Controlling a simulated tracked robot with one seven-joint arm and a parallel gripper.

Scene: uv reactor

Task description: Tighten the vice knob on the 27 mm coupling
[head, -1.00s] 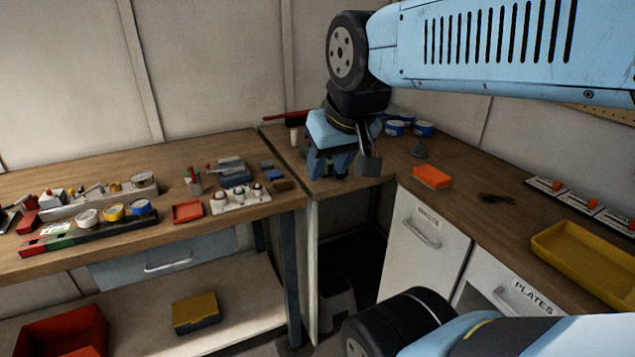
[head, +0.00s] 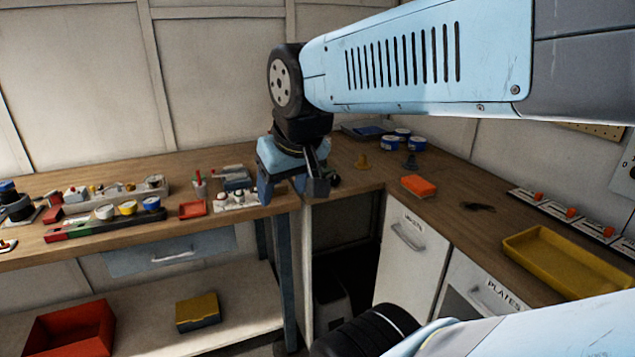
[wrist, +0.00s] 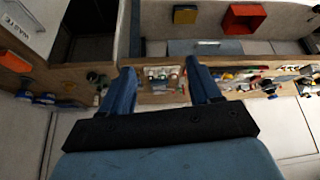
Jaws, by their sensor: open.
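My gripper (head: 290,190) hangs over the right end of the left bench, pointing down, with its fingers apart and nothing between them. In the wrist view the two blue fingers (wrist: 160,66) are spread, with the bench well beyond them. I cannot make out the vice, its knob or the 27 mm coupling for certain. A small dark object (head: 334,181) sits on the bench corner just right of my gripper, partly hidden by it. A dark greenish object (wrist: 95,78) shows left of the fingers in the wrist view; I cannot tell what it is.
A white rack (head: 238,204) and a small red tray (head: 193,209) lie left of my gripper. An orange block (head: 420,187), several blue tins (head: 402,139) and a yellow tray (head: 565,260) stand on the right bench.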

